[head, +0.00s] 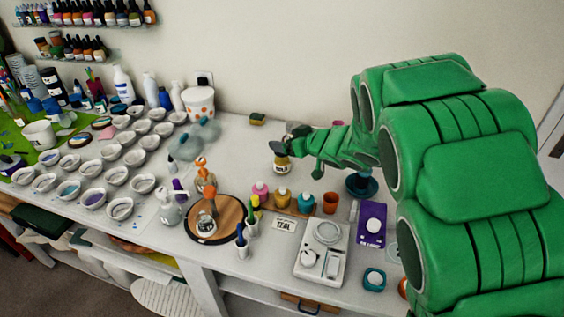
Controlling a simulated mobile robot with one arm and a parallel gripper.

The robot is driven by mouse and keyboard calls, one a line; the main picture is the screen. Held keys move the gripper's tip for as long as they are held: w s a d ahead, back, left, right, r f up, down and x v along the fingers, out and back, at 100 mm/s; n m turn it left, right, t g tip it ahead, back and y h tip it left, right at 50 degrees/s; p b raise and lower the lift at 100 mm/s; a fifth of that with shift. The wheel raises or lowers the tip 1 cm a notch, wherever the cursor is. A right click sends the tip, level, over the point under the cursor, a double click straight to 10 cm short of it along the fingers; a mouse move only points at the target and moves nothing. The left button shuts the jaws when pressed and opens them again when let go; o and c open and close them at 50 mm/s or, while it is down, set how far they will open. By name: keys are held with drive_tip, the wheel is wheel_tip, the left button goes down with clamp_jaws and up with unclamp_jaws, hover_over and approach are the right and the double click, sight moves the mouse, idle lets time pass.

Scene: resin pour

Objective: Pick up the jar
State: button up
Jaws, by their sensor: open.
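My green arm reaches in from the right, and my gripper (290,147) is at its far end over the back middle of the table. It is open and looks empty. A small jar (282,164) with a dark top and yellowish contents is right below and beside the gripper's tip. The gripper partly covers the jar's top. I cannot tell whether they touch, or whether the jar stands on the table. A second glass vessel (206,222) stands on the round wooden board, well to the left of my gripper.
Pink, yellow and teal bottles (282,198) stand in front of the jar. A white scale (322,250) and purple box (372,224) are nearer. Many white bowls (115,176) fill the left. A sponge (257,119) lies behind. Bare table shows around the jar.

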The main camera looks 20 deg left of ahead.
sight(287, 158)
drive_tip(key=shift+f, duration=2.25)
wheel_tip(287, 158, down, 3)
drive_tip(key=shift+r, duration=0.1)
drive_tip(key=shift+x, duration=0.95)
drive_tip(key=shift+w+a+f, duration=0.25)
drive_tip(key=shift+w+a, duration=0.05)
drive_tip(key=shift+a, duration=0.1)
drive_tip(key=c, duration=1.1)
